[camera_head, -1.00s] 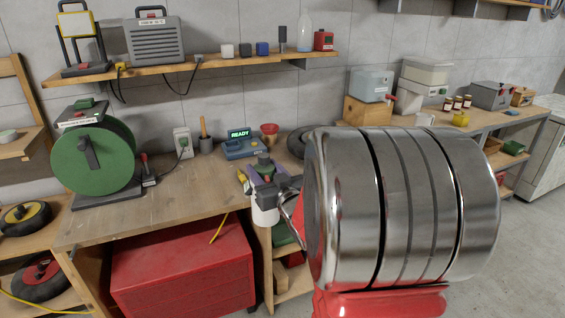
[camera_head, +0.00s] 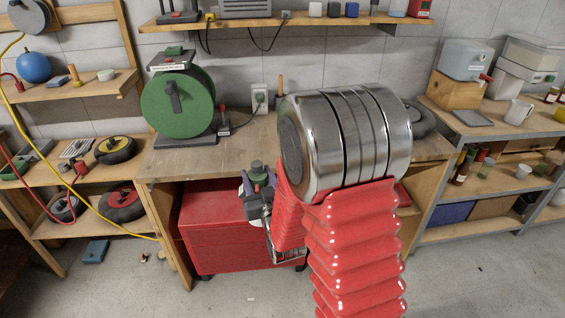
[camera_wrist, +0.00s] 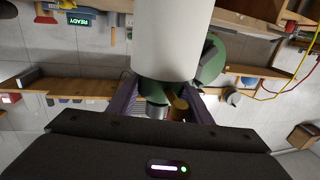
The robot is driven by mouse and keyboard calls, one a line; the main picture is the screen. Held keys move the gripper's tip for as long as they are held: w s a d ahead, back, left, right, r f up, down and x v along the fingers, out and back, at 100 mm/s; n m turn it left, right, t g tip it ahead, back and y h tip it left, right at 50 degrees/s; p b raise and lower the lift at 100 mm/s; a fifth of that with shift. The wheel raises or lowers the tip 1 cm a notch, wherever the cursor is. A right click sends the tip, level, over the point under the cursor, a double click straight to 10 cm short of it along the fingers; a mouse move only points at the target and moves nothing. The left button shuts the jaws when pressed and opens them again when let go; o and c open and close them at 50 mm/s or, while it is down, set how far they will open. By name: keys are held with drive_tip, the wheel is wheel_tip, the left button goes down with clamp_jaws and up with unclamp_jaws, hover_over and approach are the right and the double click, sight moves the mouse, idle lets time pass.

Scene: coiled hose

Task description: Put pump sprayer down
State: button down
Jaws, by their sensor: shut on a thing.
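The pump sprayer has a white tank (camera_wrist: 172,40) and a green top, and it fills the upper middle of the wrist view. My gripper (camera_wrist: 163,100) is shut on it, with a purple finger on each side near the green part. In the head view the sprayer's green and grey top (camera_head: 258,173) shows beside my gripper (camera_head: 257,186), in front of the workbench (camera_head: 225,155). My own arm hides most of the tank there. The sprayer looks held in the air, with no support seen under it.
A green hose reel (camera_head: 178,103) stands on the workbench's left part, by a wall socket (camera_head: 259,98). Bare benchtop shows in front of it. A red cabinet (camera_head: 215,230) is under the bench. Shelves with wheels (camera_head: 116,150) are left; a yellow hose (camera_head: 70,190) hangs there.

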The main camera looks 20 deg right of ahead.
drive_tip(key=shift+n+y, duration=0.5)
drive_tip(key=shift+y, duration=0.3)
drive_tip(key=a, duration=0.2)
drive_tip(key=a+f, duration=0.1)
drive_tip(key=a, duration=0.1)
drive_tip(key=a+f, duration=0.1)
drive_tip(key=a, duration=0.1)
drive_tip(key=shift+a, duration=0.15)
